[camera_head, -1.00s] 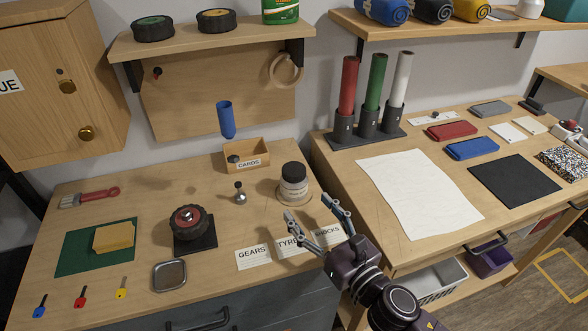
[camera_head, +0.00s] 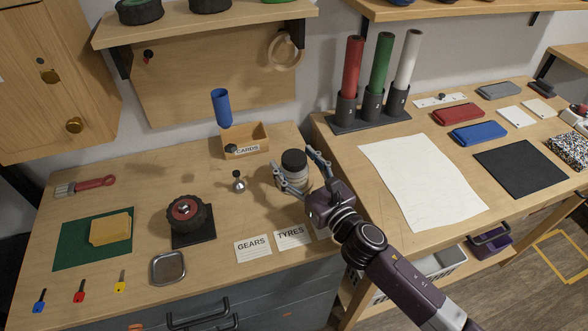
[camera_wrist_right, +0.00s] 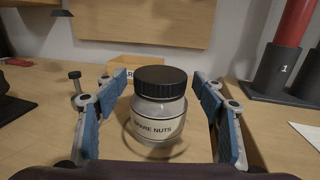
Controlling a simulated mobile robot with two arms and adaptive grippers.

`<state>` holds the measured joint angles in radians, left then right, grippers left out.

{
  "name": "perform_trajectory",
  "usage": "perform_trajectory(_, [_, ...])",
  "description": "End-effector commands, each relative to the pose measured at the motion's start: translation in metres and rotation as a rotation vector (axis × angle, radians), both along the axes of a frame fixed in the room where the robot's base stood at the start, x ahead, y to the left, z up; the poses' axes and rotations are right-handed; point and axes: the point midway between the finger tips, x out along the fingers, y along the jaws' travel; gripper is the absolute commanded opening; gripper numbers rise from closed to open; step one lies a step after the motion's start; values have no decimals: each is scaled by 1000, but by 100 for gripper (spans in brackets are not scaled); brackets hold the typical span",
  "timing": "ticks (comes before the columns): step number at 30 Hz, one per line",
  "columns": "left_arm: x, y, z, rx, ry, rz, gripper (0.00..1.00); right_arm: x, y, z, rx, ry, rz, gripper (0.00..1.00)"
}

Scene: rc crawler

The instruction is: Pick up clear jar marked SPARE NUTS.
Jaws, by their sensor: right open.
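The clear jar (camera_head: 295,172) has a black lid and stands upright on the left bench. In the right wrist view the jar (camera_wrist_right: 160,108) shows its label, SPARE NUTS, facing me. My right gripper (camera_head: 302,174) is open, with one finger on each side of the jar. In the right wrist view the fingers (camera_wrist_right: 163,105) stand apart from the jar, with gaps on both sides. A pale ring shows on the bench around the jar's base. My left gripper is not in view.
GEARS (camera_head: 253,248) and TYRES (camera_head: 293,236) labels lie in front. A tube stand (camera_head: 345,124) is to the right. A wheel on a black mat (camera_head: 194,238) lies further left.

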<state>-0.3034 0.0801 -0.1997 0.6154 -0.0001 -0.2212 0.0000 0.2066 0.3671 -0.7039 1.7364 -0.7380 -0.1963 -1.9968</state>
Motion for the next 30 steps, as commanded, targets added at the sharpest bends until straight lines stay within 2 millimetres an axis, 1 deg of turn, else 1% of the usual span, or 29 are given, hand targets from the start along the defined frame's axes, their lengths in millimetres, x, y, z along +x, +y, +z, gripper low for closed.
perform_trajectory(1, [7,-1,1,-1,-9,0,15,1,1,0,-1,1,0,64])
perform_trajectory(3, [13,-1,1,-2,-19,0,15,1,1,-1,-1,1,1,64])
perform_trajectory(6, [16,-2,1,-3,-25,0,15,1,1,-1,0,0,1,64])
perform_trajectory(7, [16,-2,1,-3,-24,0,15,1,1,0,0,0,1,61])
perform_trajectory(19, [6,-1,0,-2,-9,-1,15,0,0,0,0,0,0,18])
perform_trajectory(26, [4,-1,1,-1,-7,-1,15,0,0,1,0,-1,1,17])
perform_trajectory(30, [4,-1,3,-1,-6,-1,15,1,1,9,-1,-4,2,17])
